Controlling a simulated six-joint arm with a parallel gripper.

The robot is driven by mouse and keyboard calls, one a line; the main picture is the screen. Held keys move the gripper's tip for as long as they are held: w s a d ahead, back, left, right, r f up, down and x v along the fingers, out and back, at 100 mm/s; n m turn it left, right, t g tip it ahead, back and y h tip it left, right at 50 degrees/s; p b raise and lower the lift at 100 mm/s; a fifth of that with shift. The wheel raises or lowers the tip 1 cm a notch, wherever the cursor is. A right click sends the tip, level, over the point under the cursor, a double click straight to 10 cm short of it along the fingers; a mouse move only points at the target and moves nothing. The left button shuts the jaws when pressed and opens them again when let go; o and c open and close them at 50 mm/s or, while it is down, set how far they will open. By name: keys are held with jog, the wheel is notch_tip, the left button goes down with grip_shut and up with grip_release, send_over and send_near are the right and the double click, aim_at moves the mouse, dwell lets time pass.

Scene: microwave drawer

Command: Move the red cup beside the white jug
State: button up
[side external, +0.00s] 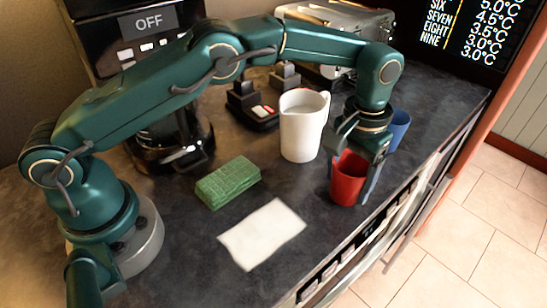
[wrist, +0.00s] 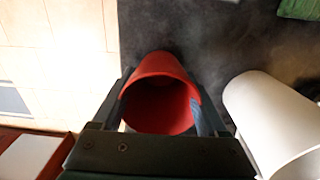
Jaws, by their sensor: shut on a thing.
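The red cup (side external: 347,180) is upright between the fingers of my gripper (side external: 356,172), near the front edge of the dark counter. My gripper is shut on it. In the wrist view the red cup (wrist: 161,95) shows its open mouth, with a finger on each side. The white jug (side external: 302,125) stands upright on the counter, just left of the cup in the side view, with a gap between them. The white jug also shows at the right of the wrist view (wrist: 272,122). I cannot tell whether the cup's base touches the counter.
A blue cup (side external: 398,128) stands behind my gripper. A coffee maker (side external: 170,140) and a toaster (side external: 335,35) stand at the back. The counter drops off at its front edge.

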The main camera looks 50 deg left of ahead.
aim_at(353, 163)
jog(key=shift+f, duration=0.6)
dwell(0.3)
jog(key=o, duration=1.2)
jog(key=shift+o, duration=0.2)
jog(key=shift+r, duration=2.6)
